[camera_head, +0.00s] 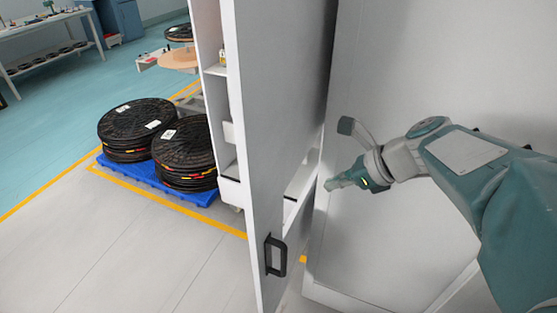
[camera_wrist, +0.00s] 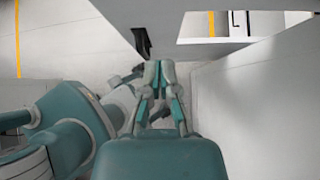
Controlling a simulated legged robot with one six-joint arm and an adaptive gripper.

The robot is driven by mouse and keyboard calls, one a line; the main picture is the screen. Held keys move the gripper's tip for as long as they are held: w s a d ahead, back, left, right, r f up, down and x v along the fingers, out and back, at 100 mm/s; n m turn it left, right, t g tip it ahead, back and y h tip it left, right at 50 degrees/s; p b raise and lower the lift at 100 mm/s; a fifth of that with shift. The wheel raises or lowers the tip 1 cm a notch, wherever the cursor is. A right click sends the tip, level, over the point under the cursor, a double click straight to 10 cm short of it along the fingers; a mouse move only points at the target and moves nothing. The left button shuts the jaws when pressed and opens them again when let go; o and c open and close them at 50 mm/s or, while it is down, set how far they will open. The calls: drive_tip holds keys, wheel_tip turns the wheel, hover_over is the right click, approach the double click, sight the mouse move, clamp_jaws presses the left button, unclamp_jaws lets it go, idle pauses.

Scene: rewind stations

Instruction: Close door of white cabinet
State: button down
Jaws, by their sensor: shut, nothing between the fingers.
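The white cabinet (camera_head: 203,45) stands behind its door in the head view, with shelves showing at the door's left edge. The door (camera_head: 285,110) stands open, its face turned to me and a black handle (camera_head: 276,255) near its lower edge. My gripper (camera_head: 330,185) is to the right of the door, above and right of the handle, in front of a large pale panel. In the wrist view my gripper (camera_wrist: 158,67) has its fingers together and empty. The handle (camera_wrist: 141,41) shows just beyond and left of the fingertips. I cannot tell whether the fingers touch the door.
Black reels (camera_head: 133,122) are stacked on a blue pallet (camera_head: 205,197) to the left. A bench (camera_head: 40,65) is at the far left. The floor (camera_head: 120,240) left of the door is clear.

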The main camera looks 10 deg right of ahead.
sight(276, 192)
drive_tip(key=x, duration=0.3)
drive_tip(key=r+x, duration=0.1)
drive_tip(key=x, duration=0.3)
drive_tip(key=a+x, duration=0.1)
drive_tip(key=x, duration=0.3)
drive_tip(key=shift+w+a+r, duration=0.1)
drive_tip(key=shift+w+r, duration=0.15)
drive_tip(key=shift+w, duration=0.05)
drive_tip(key=shift+w+a, duration=0.25)
drive_tip(key=shift+a, duration=0.15)
drive_tip(key=shift+a, duration=0.1)
